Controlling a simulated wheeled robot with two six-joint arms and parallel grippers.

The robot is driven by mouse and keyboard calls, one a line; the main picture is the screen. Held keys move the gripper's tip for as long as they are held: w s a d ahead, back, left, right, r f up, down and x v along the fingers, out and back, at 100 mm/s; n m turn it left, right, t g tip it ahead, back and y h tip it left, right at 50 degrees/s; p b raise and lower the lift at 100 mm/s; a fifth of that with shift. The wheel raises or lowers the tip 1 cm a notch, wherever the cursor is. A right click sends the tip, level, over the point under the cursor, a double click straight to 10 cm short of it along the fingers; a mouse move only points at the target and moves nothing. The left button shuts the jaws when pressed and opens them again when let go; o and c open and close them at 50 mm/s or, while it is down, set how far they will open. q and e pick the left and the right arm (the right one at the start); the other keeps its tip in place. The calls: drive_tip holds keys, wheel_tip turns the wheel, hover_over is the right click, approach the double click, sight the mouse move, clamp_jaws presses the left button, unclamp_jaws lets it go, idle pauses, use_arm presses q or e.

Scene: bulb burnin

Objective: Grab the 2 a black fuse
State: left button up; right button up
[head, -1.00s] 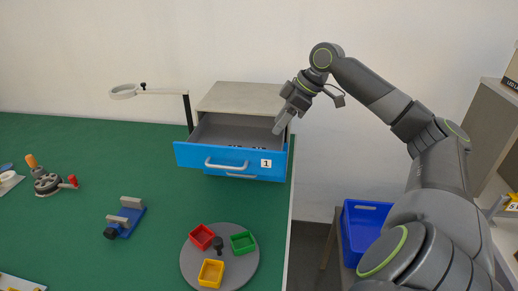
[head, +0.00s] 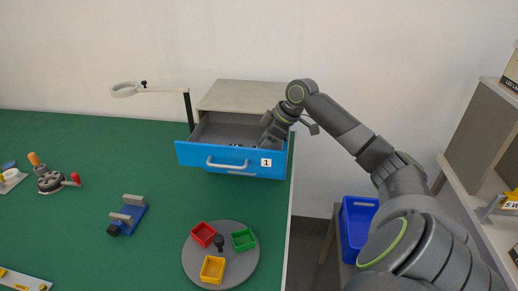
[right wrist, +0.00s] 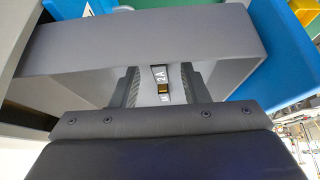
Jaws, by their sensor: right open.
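The blue-fronted drawer (head: 195,155), marked 1, is pulled open, and small dark items (head: 236,145) show just behind its front. My right gripper (head: 267,137) reaches down into the drawer's right part, its tips partly hidden by the front. In the right wrist view my right gripper (right wrist: 163,92) is open, with a finger on each side of a small piece marked "2 A" (right wrist: 159,76), which has a dark and gold spot. I cannot tell whether the fingers touch it. The piece's lower end is hidden by my gripper body. My left gripper is not in view.
The drawer's grey wall (right wrist: 90,52) runs close to my right gripper. A round grey tray (head: 222,277) with red, green and yellow bins stands on the green table. A blue vise (head: 128,217) and a magnifier (head: 126,89) are to the left. A blue crate (head: 357,222) stands right of the table.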

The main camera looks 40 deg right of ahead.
clamp_jaws()
drive_tip(key=shift+r, duration=0.15)
